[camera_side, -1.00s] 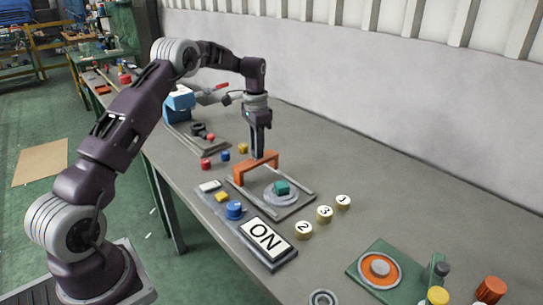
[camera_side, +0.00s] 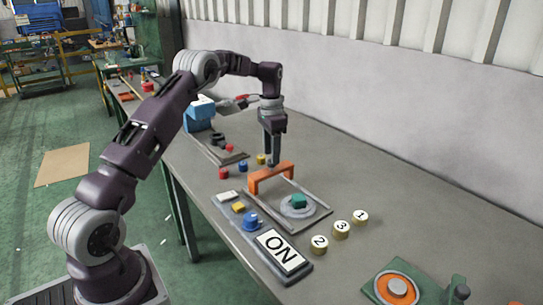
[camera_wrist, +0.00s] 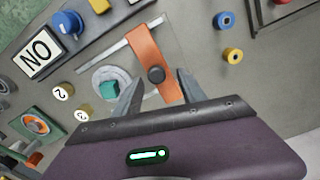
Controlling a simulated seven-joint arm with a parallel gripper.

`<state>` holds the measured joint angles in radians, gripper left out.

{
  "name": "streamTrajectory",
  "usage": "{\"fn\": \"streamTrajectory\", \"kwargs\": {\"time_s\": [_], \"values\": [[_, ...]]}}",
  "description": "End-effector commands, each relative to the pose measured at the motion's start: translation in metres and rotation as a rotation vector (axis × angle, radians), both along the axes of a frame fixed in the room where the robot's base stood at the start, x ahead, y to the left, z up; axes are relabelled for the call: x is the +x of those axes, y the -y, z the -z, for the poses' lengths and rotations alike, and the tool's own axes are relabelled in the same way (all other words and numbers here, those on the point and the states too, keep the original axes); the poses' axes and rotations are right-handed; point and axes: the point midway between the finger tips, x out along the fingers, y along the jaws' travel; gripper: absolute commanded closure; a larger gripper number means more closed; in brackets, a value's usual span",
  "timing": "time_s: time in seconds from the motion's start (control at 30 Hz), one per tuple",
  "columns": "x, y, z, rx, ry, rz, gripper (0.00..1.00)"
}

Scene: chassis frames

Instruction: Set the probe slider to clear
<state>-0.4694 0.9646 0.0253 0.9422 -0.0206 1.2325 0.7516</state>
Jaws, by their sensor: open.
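The slider is an orange bridge (camera_side: 268,176) across two pale rails, with a black knob (camera_wrist: 156,75) on top. It stands at the far-left end of the rails in the side view, apart from the grey disc (camera_side: 290,211) with a teal block (camera_side: 298,201). In the wrist view the orange bridge (camera_wrist: 146,46) lies right of the disc and teal block (camera_wrist: 109,89). My gripper (camera_side: 272,158) points down above the bridge. In the wrist view my gripper (camera_wrist: 158,78) is open, with its fingers apart on either side of the knob; contact cannot be told.
A panel with an ON plate (camera_side: 280,249) and a blue knob (camera_side: 252,221) lies beside the rails. Numbered round pieces (camera_side: 340,230) stand on the other side. Small red, blue and yellow pieces (camera_side: 243,166) lie beyond the bridge. The bench along the wall is clear.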

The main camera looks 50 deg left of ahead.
Motion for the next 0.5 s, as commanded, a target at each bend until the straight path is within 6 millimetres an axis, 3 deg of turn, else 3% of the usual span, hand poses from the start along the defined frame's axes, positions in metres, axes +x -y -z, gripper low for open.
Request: {"fn": "streamTrajectory", "kwargs": {"time_s": [0.2, 0.5], "values": [[0.001, 0.000, -0.043, 0.002, 0.005, 0.000, 0.52], [0.000, 0.000, -0.054, 0.002, 0.001, 0.000, 0.52]]}}
